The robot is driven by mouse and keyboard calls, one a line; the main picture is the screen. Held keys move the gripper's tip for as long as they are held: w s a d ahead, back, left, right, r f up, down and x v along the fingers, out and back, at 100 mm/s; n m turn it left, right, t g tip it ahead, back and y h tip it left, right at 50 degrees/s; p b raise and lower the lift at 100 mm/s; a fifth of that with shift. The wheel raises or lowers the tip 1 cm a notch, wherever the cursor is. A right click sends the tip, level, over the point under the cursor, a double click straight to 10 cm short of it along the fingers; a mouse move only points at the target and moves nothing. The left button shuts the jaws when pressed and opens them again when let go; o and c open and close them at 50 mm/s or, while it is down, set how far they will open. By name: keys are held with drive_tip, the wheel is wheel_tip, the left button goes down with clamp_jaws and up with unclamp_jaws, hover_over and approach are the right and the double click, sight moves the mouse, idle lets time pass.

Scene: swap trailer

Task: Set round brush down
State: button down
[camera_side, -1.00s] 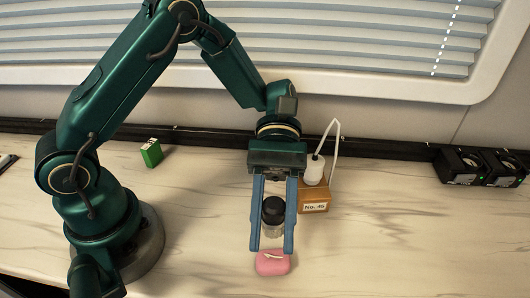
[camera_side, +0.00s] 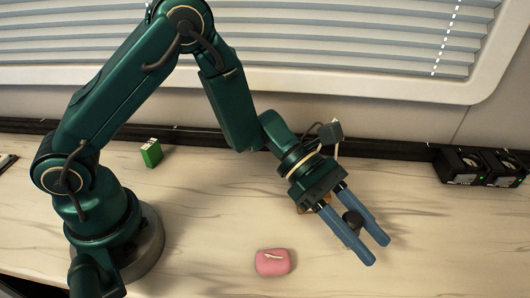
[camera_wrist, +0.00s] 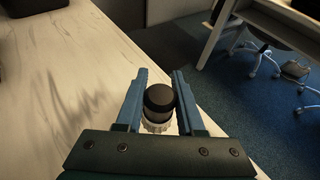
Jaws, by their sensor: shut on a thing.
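The round brush has a black knob (camera_side: 352,218) and a pale, ridged lower part. My gripper (camera_side: 375,248) is shut on it, with the blue fingers on either side, tilted down to the right over the table. In the wrist view the brush (camera_wrist: 159,99) sits between the fingers of my gripper (camera_wrist: 160,73), with its pale ridged ring (camera_wrist: 157,124) nearer the palm. The brush's underside is hidden, and I cannot tell how far it is above the table.
A pink soap-like block (camera_side: 272,262) lies left of my gripper. A green box (camera_side: 151,153) and black fan units (camera_side: 464,166) stand farther back. Pale tabletop (camera_side: 450,240) is clear to the right.

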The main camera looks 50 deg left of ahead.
sight(360, 284)
drive_tip(key=d+f, duration=0.1)
drive_tip(key=d, duration=0.1)
drive_tip(key=shift+s+d+f, duration=0.35)
drive_tip(key=shift+s+f, duration=0.05)
drive_tip(key=shift+f, duration=1.95)
drive_tip(key=shift+f, duration=0.1)
drive_tip(key=c, duration=0.5)
unclamp_jaws()
